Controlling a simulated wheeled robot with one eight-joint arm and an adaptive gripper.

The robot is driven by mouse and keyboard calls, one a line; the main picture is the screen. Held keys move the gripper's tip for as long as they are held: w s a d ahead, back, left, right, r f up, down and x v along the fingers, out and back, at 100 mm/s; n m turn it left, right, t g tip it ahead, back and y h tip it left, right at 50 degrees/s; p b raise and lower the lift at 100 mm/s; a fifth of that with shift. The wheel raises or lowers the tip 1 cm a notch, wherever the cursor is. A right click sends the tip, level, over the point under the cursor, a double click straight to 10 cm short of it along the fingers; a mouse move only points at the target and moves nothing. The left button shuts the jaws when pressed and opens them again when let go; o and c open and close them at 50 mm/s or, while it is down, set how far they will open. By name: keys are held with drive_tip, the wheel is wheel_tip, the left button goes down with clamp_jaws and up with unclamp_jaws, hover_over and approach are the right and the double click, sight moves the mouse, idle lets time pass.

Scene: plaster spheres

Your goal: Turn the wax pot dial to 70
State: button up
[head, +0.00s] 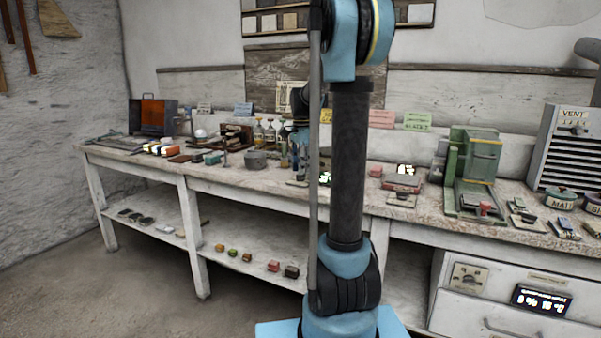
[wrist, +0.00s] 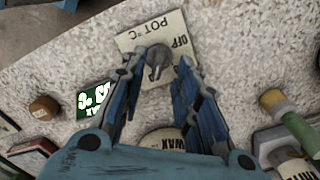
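The wax pot dial is a grey knob (wrist: 158,58) on a cream plate (wrist: 132,38) marked "POT °C" and "OFF", upside down in the wrist view. My gripper (wrist: 162,66) is open, with one blue finger on each side of the knob. Gaps seem to show beside the knob; I cannot tell whether either finger touches it. The knob's set value cannot be read. A round lid marked "WAX" (wrist: 163,141) is partly hidden under my gripper. A green display (wrist: 94,97) left of the fingers is partly covered and not clearly readable. In the head view, my arm hides the dial.
The long bench (head: 150,165) is crowded with small tools. A green press (head: 473,170) and a vent box (head: 570,150) stand at right.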

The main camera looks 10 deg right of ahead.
wheel_tip(320, 180, up, 10)
idle(0.4)
